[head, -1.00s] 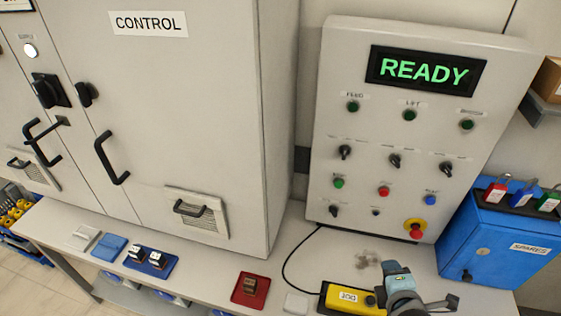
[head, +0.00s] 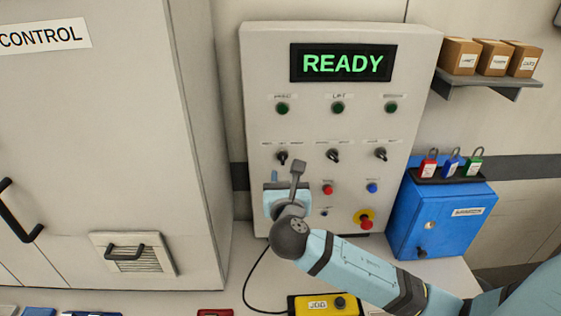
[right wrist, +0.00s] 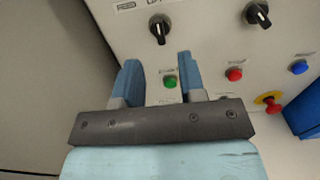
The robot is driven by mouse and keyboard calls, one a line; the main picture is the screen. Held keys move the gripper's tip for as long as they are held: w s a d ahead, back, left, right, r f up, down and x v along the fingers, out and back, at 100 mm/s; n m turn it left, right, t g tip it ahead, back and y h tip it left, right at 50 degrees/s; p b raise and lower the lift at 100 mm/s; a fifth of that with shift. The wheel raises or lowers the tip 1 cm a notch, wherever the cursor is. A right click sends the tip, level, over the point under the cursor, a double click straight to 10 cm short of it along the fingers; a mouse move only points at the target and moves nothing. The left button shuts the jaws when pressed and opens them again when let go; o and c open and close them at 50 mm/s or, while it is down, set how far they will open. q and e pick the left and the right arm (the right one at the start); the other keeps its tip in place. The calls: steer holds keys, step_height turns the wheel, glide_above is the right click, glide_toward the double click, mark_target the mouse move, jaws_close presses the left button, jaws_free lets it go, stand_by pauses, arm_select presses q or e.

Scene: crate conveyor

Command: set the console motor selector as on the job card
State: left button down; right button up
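The grey console (head: 425,60) has a row of three black rotary selectors: left (head: 282,157), middle (head: 332,155) and right (head: 380,154). Their labels are too small to read, so I cannot tell which is the motor selector. My right gripper (head: 286,172) is in front of the console's left side, just below the left selector. In the right wrist view its two blue fingers (right wrist: 157,66) are apart and empty, with the left selector (right wrist: 159,29) just beyond the fingertips. The wrist hides the console's lower left controls in the head view. No job card is recognisable. My left gripper is out of view.
The display (head: 343,64) reads READY. A red emergency button (head: 364,218) sits at the lower right. A yellow JOG box (head: 325,304) lies on the bench below. A blue box (head: 440,220) with padlocks stands right, and a control cabinet (head: 110,130) left.

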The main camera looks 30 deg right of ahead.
mark_target(283, 159)
steer(key=x, duration=0.7)
steer(key=shift+w, duration=0.1)
jaws_close()
